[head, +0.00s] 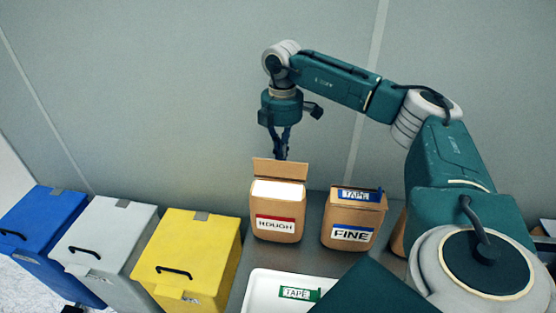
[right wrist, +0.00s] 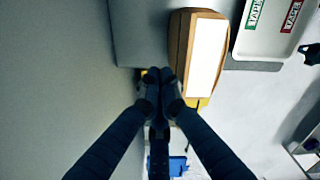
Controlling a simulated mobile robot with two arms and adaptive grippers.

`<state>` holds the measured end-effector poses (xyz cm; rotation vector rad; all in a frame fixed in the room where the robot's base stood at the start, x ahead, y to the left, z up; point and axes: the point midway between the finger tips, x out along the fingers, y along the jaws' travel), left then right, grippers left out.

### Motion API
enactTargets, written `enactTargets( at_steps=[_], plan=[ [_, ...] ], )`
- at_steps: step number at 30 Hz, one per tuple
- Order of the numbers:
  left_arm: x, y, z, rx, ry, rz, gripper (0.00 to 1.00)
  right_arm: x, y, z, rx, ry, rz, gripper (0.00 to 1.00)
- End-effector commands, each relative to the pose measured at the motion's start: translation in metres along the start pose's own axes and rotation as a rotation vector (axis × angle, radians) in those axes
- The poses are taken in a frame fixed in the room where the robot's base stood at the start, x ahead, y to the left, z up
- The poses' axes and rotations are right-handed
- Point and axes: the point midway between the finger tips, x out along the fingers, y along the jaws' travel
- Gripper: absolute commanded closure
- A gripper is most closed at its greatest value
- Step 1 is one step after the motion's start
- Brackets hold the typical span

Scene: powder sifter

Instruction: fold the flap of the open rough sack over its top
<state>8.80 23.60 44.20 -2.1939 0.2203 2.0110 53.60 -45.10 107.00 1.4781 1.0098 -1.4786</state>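The open rough sack (head: 276,228) stands upright, brown with a red ROUGH label, its mouth showing white content (head: 278,191). Its flap (head: 280,169) stands up along the back edge. My right gripper (head: 281,155) points down just behind the flap, its tips partly hidden by it. In the right wrist view, the gripper (right wrist: 160,76) has its fingertips together with nothing visible between them, beside the flap side of the sack (right wrist: 177,52). I cannot tell whether it touches the flap. My left gripper is not identifiable in either view.
The FINE sack (head: 349,215) stands to the right, with blue tape on its top. A white tray (head: 262,283) with a green tape label (head: 299,294) lies in front. Yellow (head: 205,240), grey (head: 118,226) and blue (head: 42,213) bins stand left. A wall rises behind.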

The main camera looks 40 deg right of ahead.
Motion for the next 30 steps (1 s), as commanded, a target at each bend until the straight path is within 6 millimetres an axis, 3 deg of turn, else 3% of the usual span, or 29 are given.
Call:
enactTargets(
  at_steps=[30],
  plan=[
    [0.005, 0.0, -0.004, 0.0, 0.006, -0.001, 1.0, 0.012, -0.004, -0.003, -0.002, 0.001, 0.0, 1.0]
  ],
)
